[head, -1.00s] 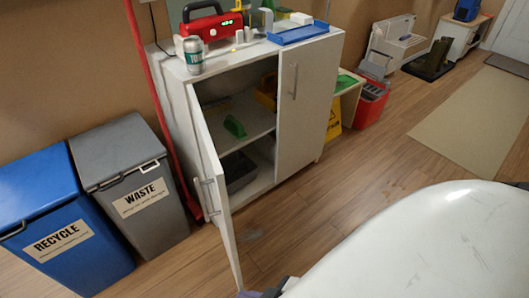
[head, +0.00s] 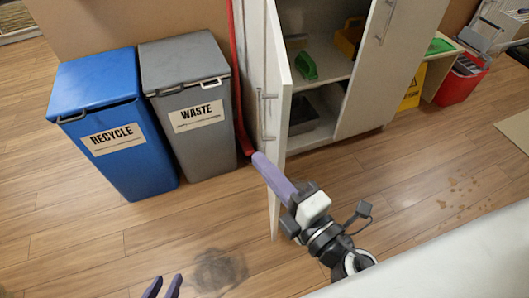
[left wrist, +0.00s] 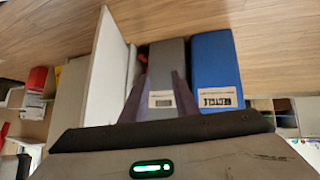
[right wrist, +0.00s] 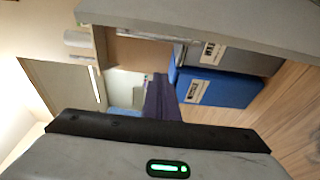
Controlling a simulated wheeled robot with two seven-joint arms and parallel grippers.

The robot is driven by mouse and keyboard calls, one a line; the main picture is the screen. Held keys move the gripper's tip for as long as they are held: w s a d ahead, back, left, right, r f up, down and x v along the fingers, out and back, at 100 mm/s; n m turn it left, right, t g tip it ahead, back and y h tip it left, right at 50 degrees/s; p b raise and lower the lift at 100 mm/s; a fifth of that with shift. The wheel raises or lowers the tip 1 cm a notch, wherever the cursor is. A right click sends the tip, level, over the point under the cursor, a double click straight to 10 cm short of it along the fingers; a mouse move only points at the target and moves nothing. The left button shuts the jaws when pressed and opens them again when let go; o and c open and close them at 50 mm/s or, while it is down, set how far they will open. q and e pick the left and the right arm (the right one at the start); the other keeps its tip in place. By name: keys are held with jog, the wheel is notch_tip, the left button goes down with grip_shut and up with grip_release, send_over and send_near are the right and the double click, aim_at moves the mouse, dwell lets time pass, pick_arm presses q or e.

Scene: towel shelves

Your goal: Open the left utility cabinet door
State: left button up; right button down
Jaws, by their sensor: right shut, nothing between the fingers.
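The left utility cabinet door (head: 278,100) stands swung open, showing the shelves inside the white cabinet (head: 365,100). Its bar handle (head: 266,115) is on its outer face. The door also shows in the left wrist view (left wrist: 104,80). My right gripper (head: 260,158) is shut and empty; its purple fingers cross in front of the door, below the handle. I cannot tell whether they touch it. They show together in the right wrist view (right wrist: 158,88). My left gripper (head: 164,284) is open and empty, low at the bottom edge, apart from the door.
A blue recycle bin (head: 115,130) and a grey waste bin (head: 190,110) stand left of the cabinet, with a red pole (head: 239,100) between. A yellow sign (head: 411,88) and red bin (head: 461,80) are at the right.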

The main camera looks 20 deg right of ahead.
aim_at(259, 133)
jog(key=w, duration=0.2)
jog(key=w+d+p, duration=0.1)
jog(key=w, duration=0.2)
jog(key=w+p, duration=0.1)
jog(key=w, duration=0.2)
jog(key=shift+w+d, duration=0.25)
jog(key=shift+d, duration=0.05)
pick_arm(q)
jog(key=shift+a+r, duration=0.3)
jog(key=shift+r, duration=0.15)
